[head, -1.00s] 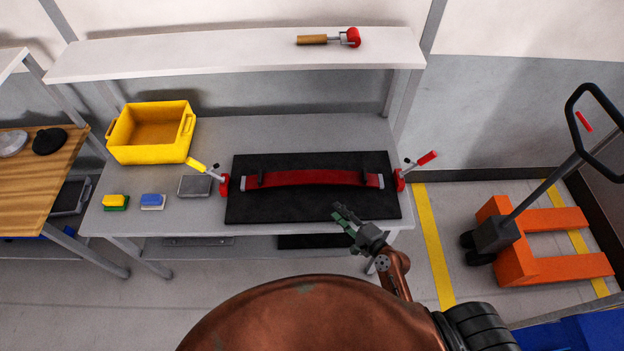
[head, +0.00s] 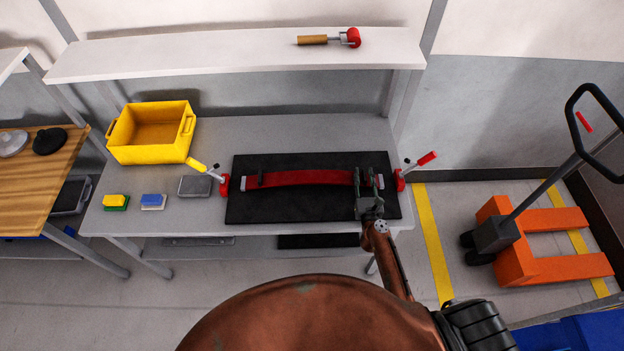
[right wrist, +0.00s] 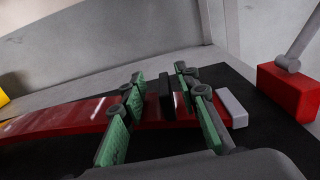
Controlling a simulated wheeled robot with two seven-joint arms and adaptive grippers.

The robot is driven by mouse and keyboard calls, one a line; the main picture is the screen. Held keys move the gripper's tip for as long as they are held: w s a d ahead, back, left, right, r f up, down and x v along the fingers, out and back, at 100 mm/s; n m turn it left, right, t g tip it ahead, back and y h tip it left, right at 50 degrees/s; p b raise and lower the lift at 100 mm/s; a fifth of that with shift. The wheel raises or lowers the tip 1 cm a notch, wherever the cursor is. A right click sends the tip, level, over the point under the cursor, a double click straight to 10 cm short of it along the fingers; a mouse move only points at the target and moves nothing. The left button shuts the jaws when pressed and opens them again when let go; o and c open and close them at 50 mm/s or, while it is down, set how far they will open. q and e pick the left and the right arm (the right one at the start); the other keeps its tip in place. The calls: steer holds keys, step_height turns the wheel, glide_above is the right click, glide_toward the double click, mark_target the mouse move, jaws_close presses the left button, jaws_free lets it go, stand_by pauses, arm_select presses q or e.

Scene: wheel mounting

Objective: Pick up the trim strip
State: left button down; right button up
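The trim strip (head: 305,177) is a long, slightly bowed red piece with light grey ends, lying on a black mat (head: 300,212) on the workbench. A black tab stands on it near each end. My right gripper (head: 368,178) is at the strip's right end. In the right wrist view, the gripper (right wrist: 163,100) is open, with its green-padded fingers apart on either side of the right black tab (right wrist: 166,94). The red strip (right wrist: 75,120) runs away to the left there, and its grey end (right wrist: 231,107) shows beyond the fingers. My left gripper is not in view.
Red clamps stand at the mat's left (head: 223,185) and right (head: 400,180); the right one is close to my gripper. A yellow bin (head: 150,152), sponges and a grey block (head: 195,186) are at left. A shelf (head: 235,57) overhangs the back.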

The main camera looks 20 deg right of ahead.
mark_target(364, 169)
steer(key=x, duration=0.3)
steer(key=b+x, duration=0.1)
steer(key=x, duration=0.1)
steer(key=shift+s+d+f, duration=0.1)
steer(key=shift+d+f, duration=0.1)
steer(key=shift+f, duration=0.15)
steer(key=shift+w+d, duration=0.1)
steer(key=shift+w, duration=0.3)
steer(key=shift+c, duration=0.7)
jaws_close()
steer(key=shift+r, duration=0.1)
